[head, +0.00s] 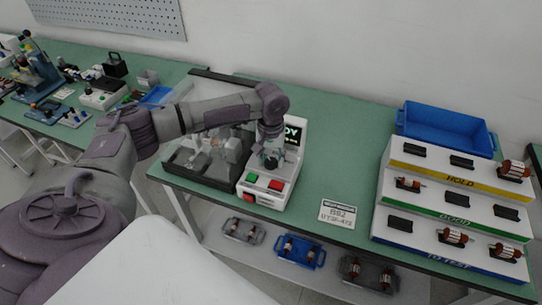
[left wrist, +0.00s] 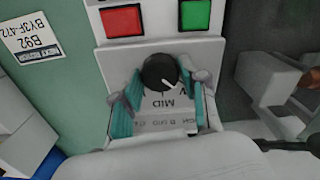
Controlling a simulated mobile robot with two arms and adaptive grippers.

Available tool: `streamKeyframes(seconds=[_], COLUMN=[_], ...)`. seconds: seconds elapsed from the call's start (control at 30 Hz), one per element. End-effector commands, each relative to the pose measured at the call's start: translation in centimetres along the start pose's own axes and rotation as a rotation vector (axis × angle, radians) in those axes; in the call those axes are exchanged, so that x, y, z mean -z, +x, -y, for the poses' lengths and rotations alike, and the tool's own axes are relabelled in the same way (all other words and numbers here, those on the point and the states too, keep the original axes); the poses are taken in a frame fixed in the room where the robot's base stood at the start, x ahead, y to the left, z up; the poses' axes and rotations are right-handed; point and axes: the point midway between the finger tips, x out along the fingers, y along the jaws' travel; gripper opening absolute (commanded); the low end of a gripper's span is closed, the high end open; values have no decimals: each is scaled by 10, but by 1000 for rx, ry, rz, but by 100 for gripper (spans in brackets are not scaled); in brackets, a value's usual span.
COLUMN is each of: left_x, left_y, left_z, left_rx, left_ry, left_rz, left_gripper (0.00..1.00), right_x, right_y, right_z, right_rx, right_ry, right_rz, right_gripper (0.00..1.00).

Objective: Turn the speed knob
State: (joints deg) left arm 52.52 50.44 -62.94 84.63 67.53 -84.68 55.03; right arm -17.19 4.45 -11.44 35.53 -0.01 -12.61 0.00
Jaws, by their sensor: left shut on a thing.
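The speed knob (left wrist: 158,71) is round and black with a white pointer line. In the left wrist view the line points to the lower right, near the printed scale with the word MID (left wrist: 179,104). My left gripper (left wrist: 160,82) has its teal-padded fingers on either side of the knob and is shut on it. In the head view my left gripper (head: 269,159) reaches down onto the white control panel (head: 264,197) of the tester and hides the knob. My right gripper is in neither view.
A red button (left wrist: 122,20) and a green button (left wrist: 195,15) sit close to the knob. A lit screen (head: 292,134) stands behind the gripper. A clear-sided test enclosure (head: 205,150) is left of the panel. A stepped rack (head: 448,205) and blue bin (head: 445,130) stand right.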

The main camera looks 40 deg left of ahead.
Motion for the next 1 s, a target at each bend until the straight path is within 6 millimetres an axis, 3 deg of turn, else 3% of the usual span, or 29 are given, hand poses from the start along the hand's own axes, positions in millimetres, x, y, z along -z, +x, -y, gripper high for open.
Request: streamKeyframes(seconds=[0.2,0.5,1.0], left_x=[-1,-1,0], left_y=[-6,-4,-2], left_z=[0,0,0], left_rx=[1,0,0], left_ry=[152,421,739], left_rz=[4,3,1], left_gripper=[9,9,9], right_x=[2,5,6], right_y=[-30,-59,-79], right_z=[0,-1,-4], right_rx=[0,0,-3], right_ry=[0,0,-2], right_rz=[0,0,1], right_gripper=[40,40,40])
